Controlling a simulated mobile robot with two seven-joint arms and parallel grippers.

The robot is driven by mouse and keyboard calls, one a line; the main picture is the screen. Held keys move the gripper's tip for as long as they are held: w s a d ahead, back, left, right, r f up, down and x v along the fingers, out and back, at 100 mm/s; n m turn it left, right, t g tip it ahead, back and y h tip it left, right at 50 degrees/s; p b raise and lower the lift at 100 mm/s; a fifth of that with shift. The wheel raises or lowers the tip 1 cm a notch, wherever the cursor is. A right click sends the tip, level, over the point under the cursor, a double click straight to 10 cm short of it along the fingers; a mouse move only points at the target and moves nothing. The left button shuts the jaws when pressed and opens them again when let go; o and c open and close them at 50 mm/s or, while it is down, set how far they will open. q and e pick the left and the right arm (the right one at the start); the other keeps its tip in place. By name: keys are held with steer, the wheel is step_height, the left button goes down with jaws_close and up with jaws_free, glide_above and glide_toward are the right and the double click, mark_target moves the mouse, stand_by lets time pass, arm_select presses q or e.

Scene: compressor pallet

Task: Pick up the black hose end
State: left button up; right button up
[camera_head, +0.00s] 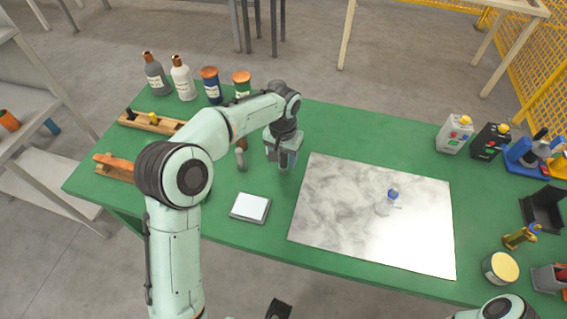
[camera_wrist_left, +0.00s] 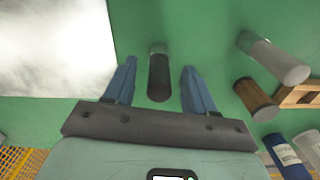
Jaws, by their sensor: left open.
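The black hose end (camera_wrist_left: 159,78) shows in the left wrist view as a short black cylinder with a grey-green end. It lies between the two blue fingers of my left gripper (camera_wrist_left: 159,66), with a gap on both sides. Those fingers are apart and hold nothing. In the head view my left gripper (camera_head: 287,163) points down over the green table, just left of the marble board. The hose end cannot be made out there, as the gripper covers that spot.
The marble board (camera_head: 350,225) lies right of the gripper, a white-topped tray (camera_head: 250,207) in front. Bottles and cans line the back left. A wooden rack (camera_head: 150,123) is at left.

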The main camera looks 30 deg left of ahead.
arm_select(q)
steer(key=shift+f, duration=0.65)
jaws_close()
arm_select(e)
steer(key=shift+f, duration=0.1)
arm_select(q)
steer(key=shift+r, duration=0.2)
